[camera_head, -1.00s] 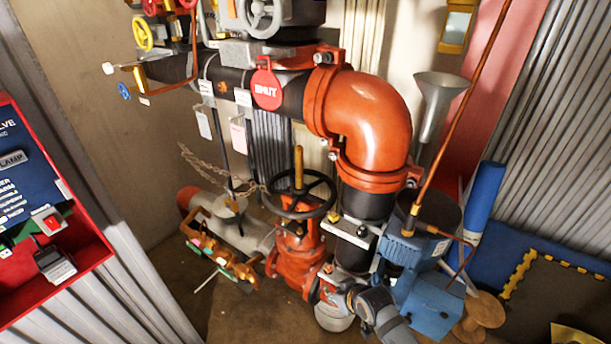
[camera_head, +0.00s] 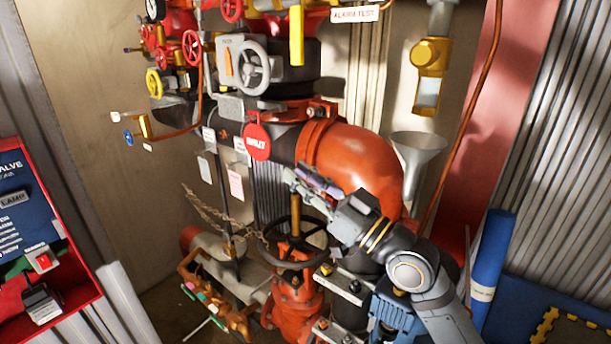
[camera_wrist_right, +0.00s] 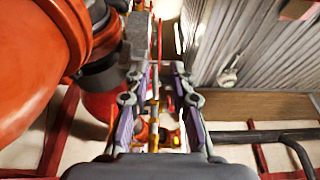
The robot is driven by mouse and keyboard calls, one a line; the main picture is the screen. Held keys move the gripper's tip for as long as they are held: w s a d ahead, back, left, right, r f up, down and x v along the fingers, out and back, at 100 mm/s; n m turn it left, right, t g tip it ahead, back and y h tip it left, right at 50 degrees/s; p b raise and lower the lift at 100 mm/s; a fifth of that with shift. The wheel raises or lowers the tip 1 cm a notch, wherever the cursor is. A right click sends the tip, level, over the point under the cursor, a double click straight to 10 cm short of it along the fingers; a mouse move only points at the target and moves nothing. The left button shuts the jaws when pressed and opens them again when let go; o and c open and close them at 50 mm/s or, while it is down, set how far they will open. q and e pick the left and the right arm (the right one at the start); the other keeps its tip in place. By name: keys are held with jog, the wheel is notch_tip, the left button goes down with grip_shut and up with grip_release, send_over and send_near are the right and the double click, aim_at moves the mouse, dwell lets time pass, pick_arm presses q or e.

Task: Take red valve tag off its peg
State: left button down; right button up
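The round red valve tag (camera_head: 257,142) with white lettering hangs against the dark pipe, left of the orange elbow (camera_head: 352,158). Its peg is too small to make out. My right gripper (camera_head: 297,179) reaches in from the lower right, in front of the elbow. Its fingertips are below and right of the tag, apart from it. In the right wrist view my right gripper (camera_wrist_right: 160,72) has its two fingers spread, with nothing held between them. I cannot pick out the tag surely in that view. My left gripper is not in view.
A black handwheel (camera_head: 294,243) on an orange valve stands below my right gripper. A grey funnel (camera_head: 418,152) is to the right. A grey handwheel (camera_head: 251,68) sits above the tag. White and pink paper tags (camera_head: 236,184) hang lower left. A red cabinet (camera_head: 75,290) stands at the left.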

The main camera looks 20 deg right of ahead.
aim_at(266, 148)
jog(key=shift+p+x, duration=0.5)
jog(key=shift+x, duration=4.2)
grip_shut()
jog(key=shift+r, duration=0.2)
jog(key=shift+w, duration=0.1)
